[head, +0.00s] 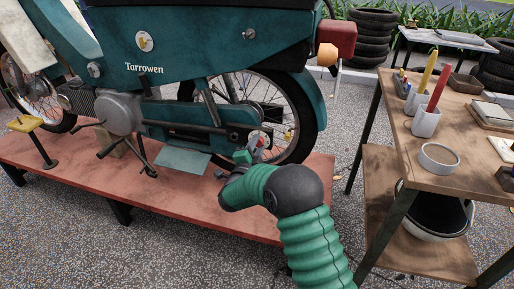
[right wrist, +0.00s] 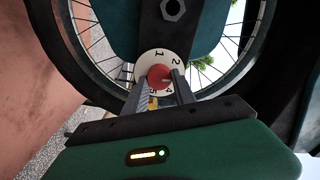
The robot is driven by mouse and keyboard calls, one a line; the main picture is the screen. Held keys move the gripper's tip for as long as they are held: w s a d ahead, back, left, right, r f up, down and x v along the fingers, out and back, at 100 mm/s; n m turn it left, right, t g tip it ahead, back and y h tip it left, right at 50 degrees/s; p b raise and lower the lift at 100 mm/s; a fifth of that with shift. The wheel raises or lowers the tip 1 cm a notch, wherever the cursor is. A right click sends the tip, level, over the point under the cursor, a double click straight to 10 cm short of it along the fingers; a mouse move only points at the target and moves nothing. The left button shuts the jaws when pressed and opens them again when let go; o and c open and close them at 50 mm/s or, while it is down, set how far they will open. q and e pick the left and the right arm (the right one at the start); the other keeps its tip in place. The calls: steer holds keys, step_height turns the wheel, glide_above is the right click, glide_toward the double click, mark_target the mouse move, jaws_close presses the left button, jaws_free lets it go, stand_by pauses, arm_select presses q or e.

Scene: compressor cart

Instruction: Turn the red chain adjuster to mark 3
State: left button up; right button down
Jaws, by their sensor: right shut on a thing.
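The red chain adjuster (right wrist: 159,77) is a round red knob in the middle of a white dial (right wrist: 148,58) at the moped's rear wheel. I cannot tell which mark the knob points to. My right gripper (right wrist: 160,88) is shut on the knob, one finger on each side. In the head view the dial (head: 264,136) shows small beyond my right gripper (head: 257,150). My left gripper is not in view.
The teal moped (head: 215,45) stands on a low red platform (head: 190,199). Paved ground is open between platform and bench.

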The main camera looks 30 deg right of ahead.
steer(key=shift+f+m, duration=0.2)
steer(key=shift+m, duration=0.4)
steer(key=c, duration=1)
jaws_free()
steer(key=shift+c, duration=0.2)
steer(key=shift+r, duration=0.1)
